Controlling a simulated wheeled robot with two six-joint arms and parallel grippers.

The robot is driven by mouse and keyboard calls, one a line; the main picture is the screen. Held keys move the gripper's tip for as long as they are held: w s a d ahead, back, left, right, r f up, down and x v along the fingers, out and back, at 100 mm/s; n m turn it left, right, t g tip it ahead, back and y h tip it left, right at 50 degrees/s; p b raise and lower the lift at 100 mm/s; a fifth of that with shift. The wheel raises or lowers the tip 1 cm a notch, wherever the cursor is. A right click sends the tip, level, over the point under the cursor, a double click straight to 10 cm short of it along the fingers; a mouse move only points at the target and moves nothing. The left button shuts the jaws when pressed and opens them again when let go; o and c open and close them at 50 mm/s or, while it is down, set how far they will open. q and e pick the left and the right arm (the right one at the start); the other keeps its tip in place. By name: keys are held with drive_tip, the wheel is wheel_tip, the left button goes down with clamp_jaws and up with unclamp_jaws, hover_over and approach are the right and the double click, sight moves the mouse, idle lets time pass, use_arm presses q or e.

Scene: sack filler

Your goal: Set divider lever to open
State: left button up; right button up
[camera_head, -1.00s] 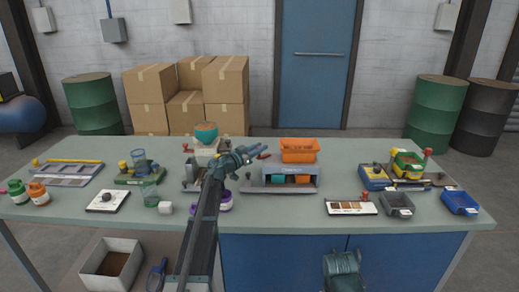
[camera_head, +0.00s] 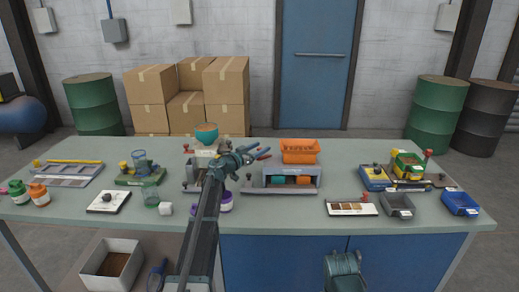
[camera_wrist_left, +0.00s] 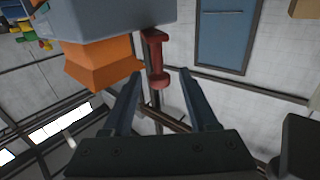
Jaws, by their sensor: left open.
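The grey machine (camera_head: 290,170) stands at the middle of the bench with an orange hopper (camera_head: 299,151) on top. A red lever (camera_head: 263,157) sticks out at its left side. In the left wrist view, which is turned over, the red lever (camera_wrist_left: 156,60) hangs beside the orange hopper (camera_wrist_left: 100,62). My left gripper (camera_head: 266,152) is open and at the lever. In the wrist view the lever's rounded end lies in line with the gap between its fingers (camera_wrist_left: 160,85); I cannot tell whether they touch.
A teal cup sits on a stand (camera_head: 206,133) behind my left arm. A white card with brown samples (camera_head: 351,208) and a dark tray (camera_head: 397,206) lie at the right.

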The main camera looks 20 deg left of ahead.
sight(260, 148)
use_arm(q)
drive_tip(key=shift+r+p, duration=0.55)
drive_tip(key=shift+r, duration=0.15)
wheel_tip(260, 148, up, 2)
drive_tip(key=shift+r+p, duration=0.1)
drive_tip(key=shift+p, duration=0.95)
drive_tip(key=s+d, duration=0.2)
drive_tip(key=s, duration=0.5)
drive_tip(key=s+d+r+p, duration=0.1)
drive_tip(key=s+d, duration=0.2)
drive_tip(key=s, duration=0.5)
drive_tip(key=shift+r, duration=0.1)
